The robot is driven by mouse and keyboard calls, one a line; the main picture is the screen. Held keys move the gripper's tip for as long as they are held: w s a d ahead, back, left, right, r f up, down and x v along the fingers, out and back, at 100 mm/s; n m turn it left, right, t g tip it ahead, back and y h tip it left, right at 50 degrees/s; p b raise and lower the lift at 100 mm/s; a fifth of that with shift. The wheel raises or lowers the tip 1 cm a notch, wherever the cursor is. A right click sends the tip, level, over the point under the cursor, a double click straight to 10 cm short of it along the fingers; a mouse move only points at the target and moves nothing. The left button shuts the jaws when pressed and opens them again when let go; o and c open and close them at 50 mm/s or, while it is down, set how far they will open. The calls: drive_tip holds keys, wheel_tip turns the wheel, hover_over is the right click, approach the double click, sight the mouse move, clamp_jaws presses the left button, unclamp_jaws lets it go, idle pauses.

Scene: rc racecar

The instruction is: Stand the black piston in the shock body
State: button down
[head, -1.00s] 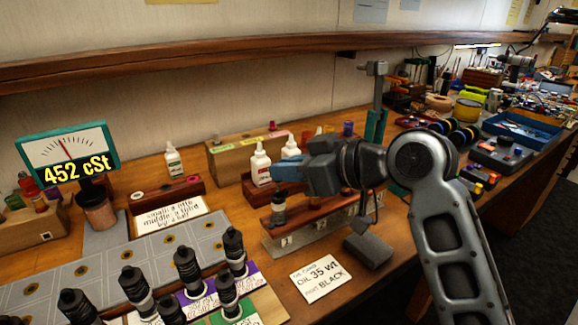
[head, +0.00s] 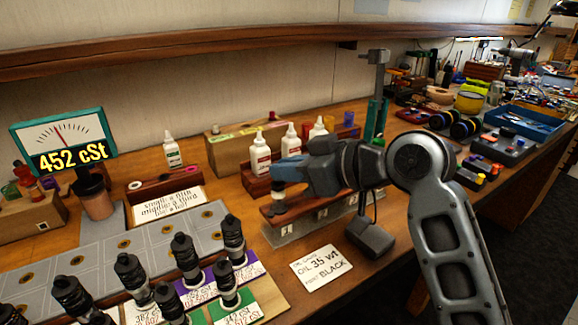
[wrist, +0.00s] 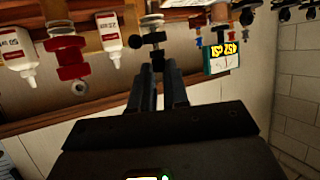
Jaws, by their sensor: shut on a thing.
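My gripper (head: 274,171), with blue fingers in the head view, is shut just above the left end of the wooden rack. In the wrist view, which is upside down, its dark fingers (wrist: 158,85) hold a thin stem that leads to the black piston (wrist: 154,38), a dark disc past the fingertips. A pale shock body (head: 278,207) stands upright in the rack below the fingers. A dark part shows between the fingers and the body. I cannot tell whether the piston is inside the body or only above it.
The wooden rack (head: 325,204) runs right from the body. White bottles (head: 260,154) stand behind it. A card reading 35 WT and BLACK (head: 321,267) lies in front. Several black shocks (head: 185,256) stand at lower left. A gauge (head: 63,142) reads 452 cSt.

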drive_tip(key=shift+f+b, duration=0.45)
drive_tip(key=shift+f, duration=0.3)
drive_tip(key=c, duration=1)
unclamp_jaws()
drive_tip(key=shift+c, duration=0.2)
drive_tip(key=shift+d, duration=0.1)
drive_tip(key=v, duration=0.7)
drive_tip(key=shift+s+d+r+b, duration=0.15)
drive_tip(key=shift+s+d+b, duration=0.05)
drive_tip(key=shift+b, duration=0.25)
drive_tip(key=shift+d, duration=0.15)
